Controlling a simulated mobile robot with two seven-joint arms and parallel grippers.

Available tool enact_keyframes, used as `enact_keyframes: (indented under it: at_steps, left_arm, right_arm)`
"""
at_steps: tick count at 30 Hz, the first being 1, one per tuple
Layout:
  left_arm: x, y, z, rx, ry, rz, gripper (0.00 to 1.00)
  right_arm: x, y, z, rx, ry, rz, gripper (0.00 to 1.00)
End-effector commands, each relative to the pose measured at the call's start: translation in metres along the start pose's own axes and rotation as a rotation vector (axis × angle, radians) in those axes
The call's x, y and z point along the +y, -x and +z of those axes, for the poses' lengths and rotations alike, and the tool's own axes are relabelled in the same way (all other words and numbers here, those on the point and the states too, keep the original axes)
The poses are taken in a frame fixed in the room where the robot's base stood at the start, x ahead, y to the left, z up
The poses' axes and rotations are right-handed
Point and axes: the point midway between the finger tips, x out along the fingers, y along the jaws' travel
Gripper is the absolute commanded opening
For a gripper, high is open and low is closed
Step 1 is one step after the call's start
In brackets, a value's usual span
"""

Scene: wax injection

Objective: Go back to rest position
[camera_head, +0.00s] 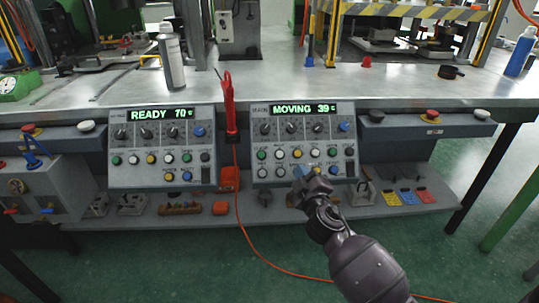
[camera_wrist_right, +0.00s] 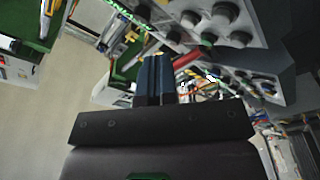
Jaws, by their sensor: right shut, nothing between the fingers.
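My right gripper (camera_head: 302,172) is in front of the lower part of the right control panel (camera_head: 262,155), whose display reads MOVING 39. It hides part of the panel's lower edge; I cannot tell whether it touches a button. In the right wrist view its dark blue fingers (camera_wrist_right: 154,75) are together with nothing between them. The left control panel (camera_head: 120,172) reads READY 70. My left gripper is not in view.
A red-handled tool (camera_head: 229,100) hangs between the panels on an orange cable. A lower shelf (camera_head: 270,212) holds small parts. Green floor (camera_head: 470,235) is open at right.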

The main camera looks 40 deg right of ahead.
Motion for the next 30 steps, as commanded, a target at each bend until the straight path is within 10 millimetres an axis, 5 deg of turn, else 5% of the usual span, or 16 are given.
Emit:
enact_keyframes:
  at_steps: [7,11,21,30]
  left_arm:
    - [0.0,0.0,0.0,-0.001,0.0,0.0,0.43]
    - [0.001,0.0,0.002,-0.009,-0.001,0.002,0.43]
    - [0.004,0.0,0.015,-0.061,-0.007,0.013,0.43]
    - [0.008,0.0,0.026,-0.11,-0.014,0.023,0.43]
  right_arm:
    - [-0.001,0.003,0.001,-0.001,-0.001,-0.006,0.0]
    - [-0.014,0.024,0.011,-0.012,-0.013,-0.056,0.0]
    - [-0.066,0.164,0.05,-0.098,-0.136,-0.356,0.0]
    - [-0.081,0.297,0.06,-0.221,-0.303,-0.609,0.0]
